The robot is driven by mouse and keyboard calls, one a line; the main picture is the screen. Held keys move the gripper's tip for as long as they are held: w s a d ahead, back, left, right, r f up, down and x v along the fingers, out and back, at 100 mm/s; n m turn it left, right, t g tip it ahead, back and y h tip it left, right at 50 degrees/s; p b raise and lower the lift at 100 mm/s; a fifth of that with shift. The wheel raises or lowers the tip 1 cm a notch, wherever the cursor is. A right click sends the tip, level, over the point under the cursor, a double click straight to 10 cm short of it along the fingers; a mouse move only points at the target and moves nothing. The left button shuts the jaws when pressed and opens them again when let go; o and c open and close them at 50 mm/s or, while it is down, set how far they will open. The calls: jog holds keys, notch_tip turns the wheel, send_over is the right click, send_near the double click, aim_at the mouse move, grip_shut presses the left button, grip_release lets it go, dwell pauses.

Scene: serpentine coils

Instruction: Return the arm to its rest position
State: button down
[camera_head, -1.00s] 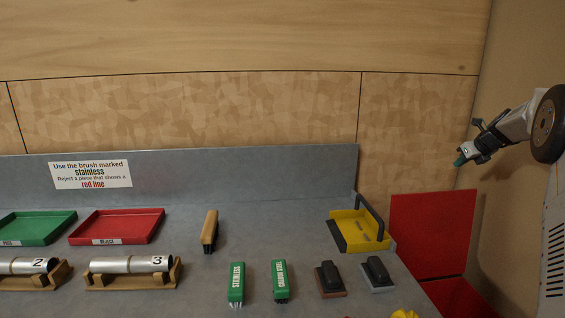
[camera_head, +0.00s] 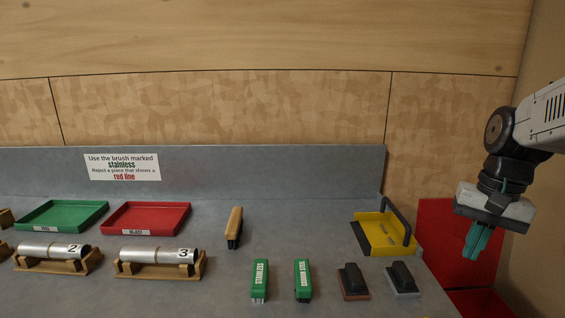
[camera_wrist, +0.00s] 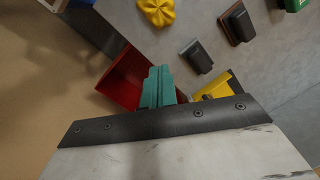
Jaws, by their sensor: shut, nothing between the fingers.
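My gripper (camera_head: 477,241) hangs at the right of the head view, its teal fingers pointing down and closed together with nothing between them. It is in front of the red bin (camera_head: 440,230), off the right end of the grey bench (camera_head: 300,225). In the wrist view the teal fingers (camera_wrist: 158,87) show against the red bin (camera_wrist: 124,78) and lie apart from the bench things. My arm is bent, coming in from the right edge of the head view.
A yellow tray (camera_head: 375,240) with a dark handle is the bench item nearest my gripper. Two dark-handled blocks (camera_head: 353,281) (camera_head: 402,279), green brushes (camera_head: 260,280) (camera_head: 303,280) and a wooden brush (camera_head: 234,227) lie on the bench. Tubes 2 (camera_head: 55,251) and 3 (camera_head: 157,256) rest on wooden stands.

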jog(key=s+a+n, duration=0.3)
jog(key=s+a, duration=0.1)
jog(key=s, duration=0.3)
jog(key=s+a+n+t+h, duration=0.1)
jog(key=s+a+n, duration=0.2)
jog(key=s, duration=0.5)
jog(key=shift+s+a, duration=0.3)
jog(key=shift+a, duration=0.3)
